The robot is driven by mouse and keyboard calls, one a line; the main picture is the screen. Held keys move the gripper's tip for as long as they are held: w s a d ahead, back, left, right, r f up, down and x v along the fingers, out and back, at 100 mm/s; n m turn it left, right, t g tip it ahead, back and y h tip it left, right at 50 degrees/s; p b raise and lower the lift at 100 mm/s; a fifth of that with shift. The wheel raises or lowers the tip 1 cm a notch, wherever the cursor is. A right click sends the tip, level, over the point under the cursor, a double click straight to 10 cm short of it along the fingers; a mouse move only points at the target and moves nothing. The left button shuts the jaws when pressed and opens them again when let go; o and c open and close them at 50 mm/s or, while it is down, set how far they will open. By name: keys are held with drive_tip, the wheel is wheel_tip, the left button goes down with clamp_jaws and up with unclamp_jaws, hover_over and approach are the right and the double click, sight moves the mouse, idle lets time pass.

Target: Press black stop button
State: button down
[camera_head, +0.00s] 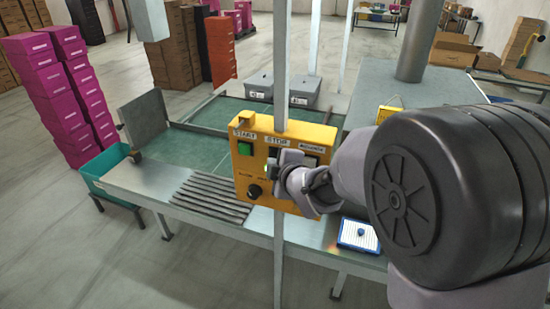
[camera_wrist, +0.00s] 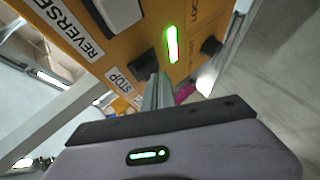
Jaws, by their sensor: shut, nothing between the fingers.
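The yellow control box (camera_head: 243,170) stands upright on a pole at the conveyor, with START, STOP and a third label along its top. In the wrist view, the black button (camera_wrist: 146,64) sits next to the STOP label (camera_wrist: 117,79) on the yellow panel (camera_wrist: 95,62). My gripper (camera_head: 280,160) is in front of the middle of the box and hides the stop button in the head view. In the wrist view, the shut, empty fingertips (camera_wrist: 159,80) are right by the black button. I cannot tell whether they touch it.
The green start button (camera_head: 245,148) is left of my gripper, with a black knob (camera_head: 254,191) below.

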drive_tip(key=shift+w+d, duration=0.15)
drive_tip(key=shift+w, duration=0.3)
idle(0.4)
idle(0.3)
drive_tip(key=shift+s+a+b, duration=0.3)
drive_tip(key=shift+s+b, duration=0.55)
drive_tip(key=shift+s, duration=0.1)
drive_tip(key=s+b, duration=0.1)
drive_tip(key=s+a+b, duration=0.1)
drive_tip(key=s, duration=0.1)
drive_tip(key=s+b, duration=0.1)
drive_tip(key=b, duration=0.1)
drive_tip(key=shift+s+a, duration=0.3)
drive_tip(key=shift+a, duration=0.05)
